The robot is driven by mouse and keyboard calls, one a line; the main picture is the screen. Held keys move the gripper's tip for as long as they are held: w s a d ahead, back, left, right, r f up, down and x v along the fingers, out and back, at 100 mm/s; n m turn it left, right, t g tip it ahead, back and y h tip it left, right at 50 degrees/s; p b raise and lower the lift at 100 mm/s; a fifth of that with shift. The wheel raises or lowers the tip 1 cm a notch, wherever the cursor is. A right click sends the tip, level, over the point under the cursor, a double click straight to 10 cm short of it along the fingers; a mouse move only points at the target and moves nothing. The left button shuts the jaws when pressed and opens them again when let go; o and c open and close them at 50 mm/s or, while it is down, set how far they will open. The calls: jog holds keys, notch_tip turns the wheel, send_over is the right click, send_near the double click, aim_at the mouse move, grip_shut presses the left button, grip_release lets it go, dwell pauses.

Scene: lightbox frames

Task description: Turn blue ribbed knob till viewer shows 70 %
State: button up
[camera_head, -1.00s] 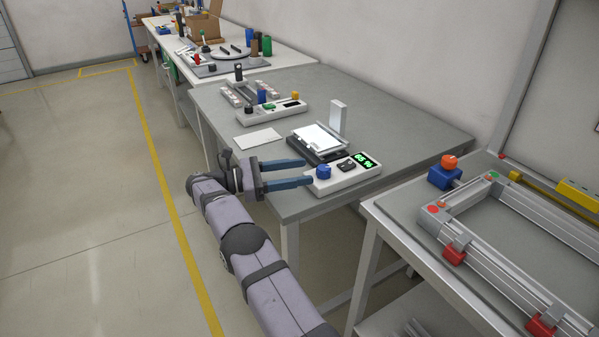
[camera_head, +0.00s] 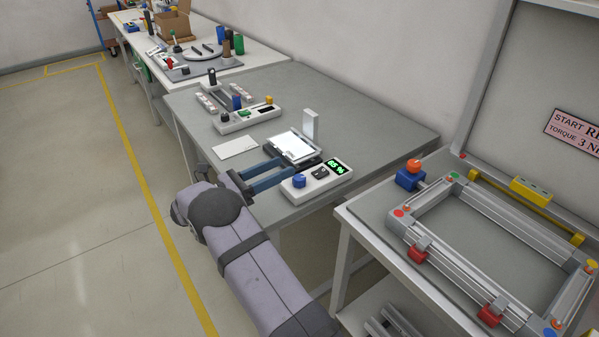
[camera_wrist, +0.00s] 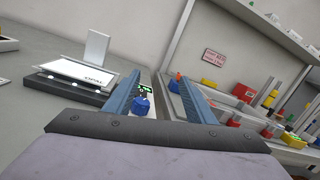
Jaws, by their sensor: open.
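The blue ribbed knob (camera_head: 299,181) stands on the left end of a white control box (camera_head: 318,185) near the table's front edge. The box's green display (camera_head: 334,165) reads what looks like 65 %. Behind the box is the lightbox viewer (camera_head: 293,146) with a bright white top; it also shows in the wrist view (camera_wrist: 80,70). My gripper (camera_head: 278,172) is open and empty, its blue fingers left of the knob, apart from it as far as I can tell. In the wrist view the knob (camera_wrist: 141,105) appears between the two fingers, beyond them and nearer the left one.
A white card (camera_head: 235,147) lies left of the viewer. Another control box (camera_head: 248,119) with a green switch and yellow knob stands farther back. At right, a separate bench holds a metal frame (camera_head: 480,225) with red clamps. The table's back right is clear.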

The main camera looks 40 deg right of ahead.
aim_at(294, 182)
jog(key=f+t, duration=0.1)
jog(key=f, duration=0.3)
jog(key=s+f+t, duration=0.1)
jog(key=f, duration=0.1)
jog(key=shift+d+f+n+t+y, duration=0.25)
jog(key=shift+f+n+t+y, duration=0.05)
jog(key=shift+n+y, duration=0.1)
jog(key=shift+w+f+m+t, duration=0.3)
jog(key=shift+f+m, duration=0.05)
jog(key=shift+m, duration=0.55)
jog(key=shift+w+d+p, duration=0.2)
jog(key=shift+d+p, duration=0.3)
jog(key=shift+d, duration=1.35)
jog(key=shift+w+d+p, duration=0.2)
jog(key=shift+d+p, duration=0.3)
jog(key=shift+d, duration=1.3)
jog(key=c, duration=1)
jog(key=shift+f, duration=0.1)
jog(key=shift+c, duration=0.2)
